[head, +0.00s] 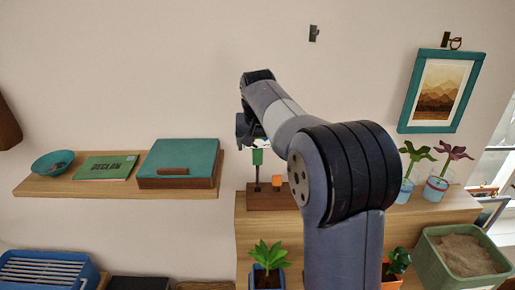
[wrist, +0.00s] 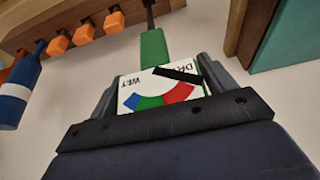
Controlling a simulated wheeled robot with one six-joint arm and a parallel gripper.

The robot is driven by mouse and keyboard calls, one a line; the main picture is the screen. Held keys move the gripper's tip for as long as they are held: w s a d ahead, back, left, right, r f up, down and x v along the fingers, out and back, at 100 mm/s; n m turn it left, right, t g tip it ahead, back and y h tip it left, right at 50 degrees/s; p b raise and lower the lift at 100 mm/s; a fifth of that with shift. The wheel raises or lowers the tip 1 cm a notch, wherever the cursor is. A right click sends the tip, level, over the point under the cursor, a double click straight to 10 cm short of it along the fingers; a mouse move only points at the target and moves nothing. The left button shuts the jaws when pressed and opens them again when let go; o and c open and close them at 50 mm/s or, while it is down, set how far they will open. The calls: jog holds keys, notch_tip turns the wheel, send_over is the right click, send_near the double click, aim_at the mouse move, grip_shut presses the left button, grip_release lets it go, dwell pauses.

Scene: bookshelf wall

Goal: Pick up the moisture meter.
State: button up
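The moisture meter has a white dial face (wrist: 150,92) with red, green and blue bands and the words DRY and WET, a green neck and a dark probe. In the head view its green part (head: 257,157) is upright, with the probe running down to a wooden rack (head: 285,201). I cannot tell how deep the probe sits in the rack. My gripper (wrist: 160,85) has one finger on each side of the dial head, close against it, and looks shut on it. In the head view the gripper is partly hidden by my arm.
Orange-handled tools (wrist: 84,34) stand in the rack beside the meter, and a blue bottle-like thing (wrist: 20,88) is at left. A shelf (head: 110,187) holds a bowl, a green book and a teal box (head: 178,159). Potted plants (head: 268,262) are below.

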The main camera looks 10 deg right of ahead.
jog(key=c, duration=0.6)
jog(key=shift+r, duration=0.15)
jog(key=shift+c, duration=0.2)
